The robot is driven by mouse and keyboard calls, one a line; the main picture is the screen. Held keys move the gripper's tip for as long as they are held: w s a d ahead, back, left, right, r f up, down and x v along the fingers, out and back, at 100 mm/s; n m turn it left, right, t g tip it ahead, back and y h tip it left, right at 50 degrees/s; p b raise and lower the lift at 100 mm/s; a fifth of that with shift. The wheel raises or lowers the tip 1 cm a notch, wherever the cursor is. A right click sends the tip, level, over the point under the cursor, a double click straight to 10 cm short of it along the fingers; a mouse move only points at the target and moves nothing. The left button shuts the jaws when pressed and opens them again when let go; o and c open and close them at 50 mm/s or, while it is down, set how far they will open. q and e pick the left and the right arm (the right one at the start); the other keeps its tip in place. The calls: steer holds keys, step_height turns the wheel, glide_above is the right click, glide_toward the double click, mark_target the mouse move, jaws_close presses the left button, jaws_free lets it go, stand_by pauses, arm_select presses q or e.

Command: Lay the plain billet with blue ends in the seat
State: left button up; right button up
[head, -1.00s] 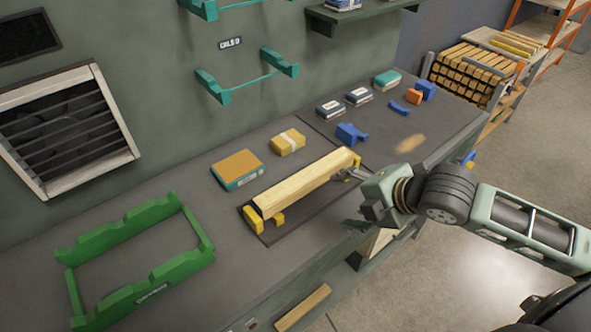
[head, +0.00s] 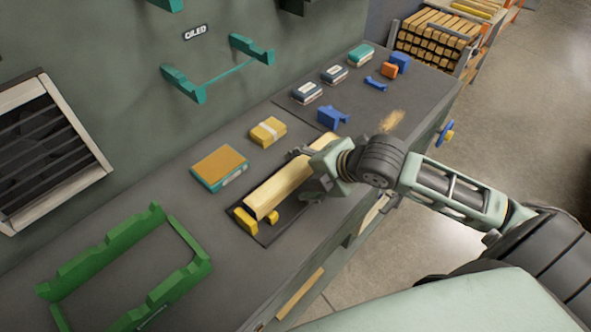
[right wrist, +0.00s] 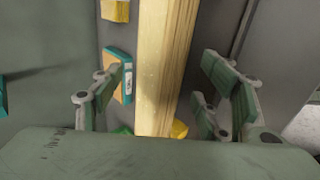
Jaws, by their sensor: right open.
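A plain pale wooden billet (head: 285,185) lies on low yellow supports (head: 246,220) on a dark mat (head: 262,236) on the bench. I see no blue on its visible end; the far end is partly behind my gripper. My right gripper (head: 311,173) is open over the far half of the billet. In the right wrist view the billet (right wrist: 165,85) runs between its two spread fingers, not gripped. A green notched cradle (head: 110,250) stands empty at the bench's left; I cannot tell which holder is the seat. My left gripper is out of view.
An orange-and-teal block (head: 220,167) and a yellow block (head: 268,131) lie behind the billet. A blue bracket (head: 332,117) and several small packs lie farther right. A teal rack (head: 218,70) hangs empty on the wall. Bench space between the cradle and mat is clear.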

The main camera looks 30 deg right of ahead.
steer(key=shift+x, duration=1.05)
steer(key=shift+w+a+f, duration=0.1)
steer(key=shift+w+f, duration=0.1)
steer(key=shift+f, duration=0.1)
steer(key=c, duration=0.7)
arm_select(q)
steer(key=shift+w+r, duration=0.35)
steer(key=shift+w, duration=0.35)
arm_select(e)
steer(key=shift+r, duration=0.1)
jaws_close()
